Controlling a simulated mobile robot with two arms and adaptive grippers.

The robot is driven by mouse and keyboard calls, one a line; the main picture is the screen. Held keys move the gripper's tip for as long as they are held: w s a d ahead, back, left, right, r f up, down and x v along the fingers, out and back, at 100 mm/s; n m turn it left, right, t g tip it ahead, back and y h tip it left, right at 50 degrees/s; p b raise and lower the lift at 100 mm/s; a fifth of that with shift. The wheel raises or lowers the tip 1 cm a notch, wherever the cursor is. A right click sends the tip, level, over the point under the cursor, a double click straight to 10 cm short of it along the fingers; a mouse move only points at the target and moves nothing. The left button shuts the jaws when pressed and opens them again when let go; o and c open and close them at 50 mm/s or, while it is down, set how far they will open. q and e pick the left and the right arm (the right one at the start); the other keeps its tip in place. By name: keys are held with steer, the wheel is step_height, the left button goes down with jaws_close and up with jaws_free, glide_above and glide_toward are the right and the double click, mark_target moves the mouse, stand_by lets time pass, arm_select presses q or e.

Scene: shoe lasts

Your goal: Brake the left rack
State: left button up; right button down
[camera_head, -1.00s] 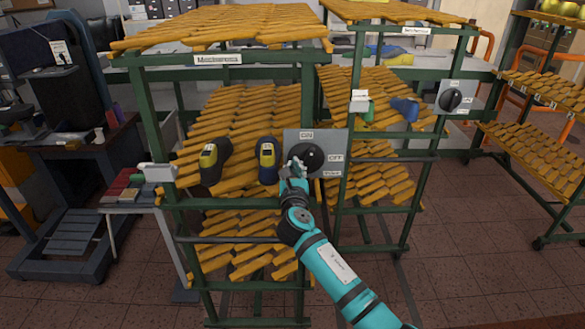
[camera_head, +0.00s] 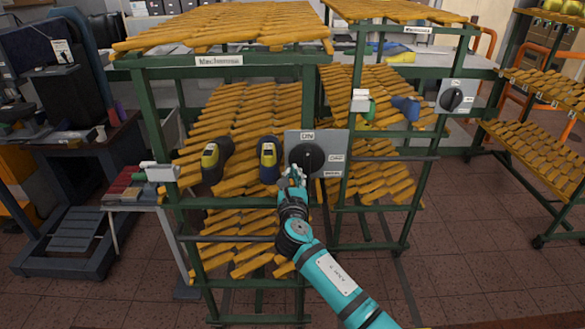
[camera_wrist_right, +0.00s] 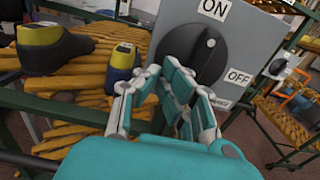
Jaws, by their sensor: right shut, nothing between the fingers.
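The left rack (camera_head: 222,62) is a green frame with yellow slatted shelves. A grey panel (camera_head: 338,139) with a black round knob (camera_head: 306,158) is on its right front post. The panel has an ON label (camera_head: 307,135), an OFF label (camera_wrist_right: 238,76) at the right and a smaller label lower down. In the right wrist view the knob (camera_wrist_right: 208,58) has a white mark near its upper end. My right gripper (camera_head: 294,178) is shut and empty, just below and left of the knob, partly covering its lower edge; contact is unclear. My left gripper is out of view.
Two dark shoe lasts with yellow tops, one at left (camera_head: 214,162) and one close to my gripper (camera_head: 268,160), sit on the middle shelf. A second green rack (camera_head: 410,150) with its own knob panel (camera_head: 457,97) stands at the right. Floor in front is open.

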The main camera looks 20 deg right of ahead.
steer(key=p+v, duration=0.2)
steer(key=v, duration=0.4)
steer(key=shift+s+p, duration=0.35)
steer(key=shift+a, duration=0.1)
